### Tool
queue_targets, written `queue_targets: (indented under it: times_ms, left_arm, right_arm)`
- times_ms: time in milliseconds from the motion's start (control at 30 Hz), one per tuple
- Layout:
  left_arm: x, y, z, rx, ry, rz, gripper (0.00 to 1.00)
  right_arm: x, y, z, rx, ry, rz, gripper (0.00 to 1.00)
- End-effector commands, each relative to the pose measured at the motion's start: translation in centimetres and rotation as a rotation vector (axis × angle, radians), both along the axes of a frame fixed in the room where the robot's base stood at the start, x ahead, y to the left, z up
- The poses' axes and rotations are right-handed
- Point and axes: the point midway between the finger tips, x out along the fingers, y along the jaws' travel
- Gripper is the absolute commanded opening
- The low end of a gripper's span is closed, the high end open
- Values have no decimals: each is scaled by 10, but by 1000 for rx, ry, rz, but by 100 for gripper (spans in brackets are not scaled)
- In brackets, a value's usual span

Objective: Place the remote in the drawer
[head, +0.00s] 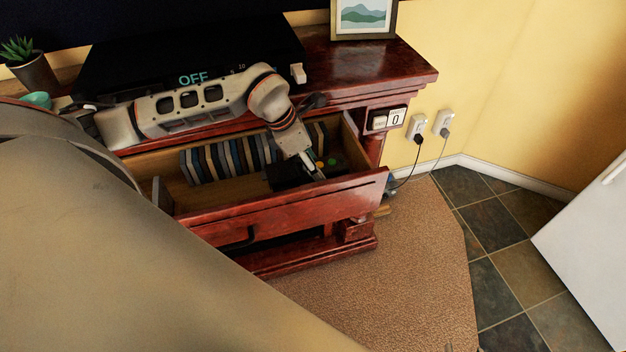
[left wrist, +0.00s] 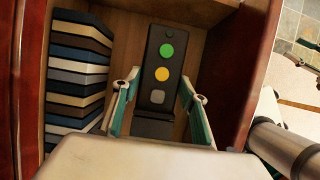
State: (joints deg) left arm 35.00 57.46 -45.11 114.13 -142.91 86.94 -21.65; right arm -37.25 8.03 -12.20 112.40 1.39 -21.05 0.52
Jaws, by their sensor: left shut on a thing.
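The remote is a dark slab with a green, an orange and a grey button; in the left wrist view the remote (left wrist: 152,88) lies between my fingers, over the drawer's inside. The wooden drawer (head: 290,208) is pulled open. My left gripper (head: 314,172) reaches down into it from above and is shut on the remote; the left wrist view shows both fingers of this gripper (left wrist: 158,105). Whether the remote touches the drawer floor is unclear.
A black box (head: 190,60) marked OFF and a framed picture (head: 363,18) stand on the cabinet top. The carpet (head: 400,270) in front is clear.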

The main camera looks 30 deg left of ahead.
Motion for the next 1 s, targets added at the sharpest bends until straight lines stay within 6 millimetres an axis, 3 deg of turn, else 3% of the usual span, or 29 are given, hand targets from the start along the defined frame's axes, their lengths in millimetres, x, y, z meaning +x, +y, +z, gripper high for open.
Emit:
queue_targets:
  times_ms: [100,333,567,933,967,1000]
  left_arm:
    - [0,-1,-15,0,-1,-1,15]
    - [0,0,-30,0,0,0,15]
    - [0,0,-61,-1,-1,0,15]
    - [0,0,-65,0,-2,-1,15]
    - [0,0,-66,1,-1,-1,45]
    - [0,0,-66,1,-1,-1,55]
  right_arm:
    - [2,1,3,1,-5,0,40]
    - [2,1,3,2,-7,-1,40]
    - [2,0,1,2,-4,-1,40]
    - [0,0,-4,0,3,-1,40]
    - [0,0,-4,0,2,-1,40]
    - [0,0,-3,0,2,-1,40]
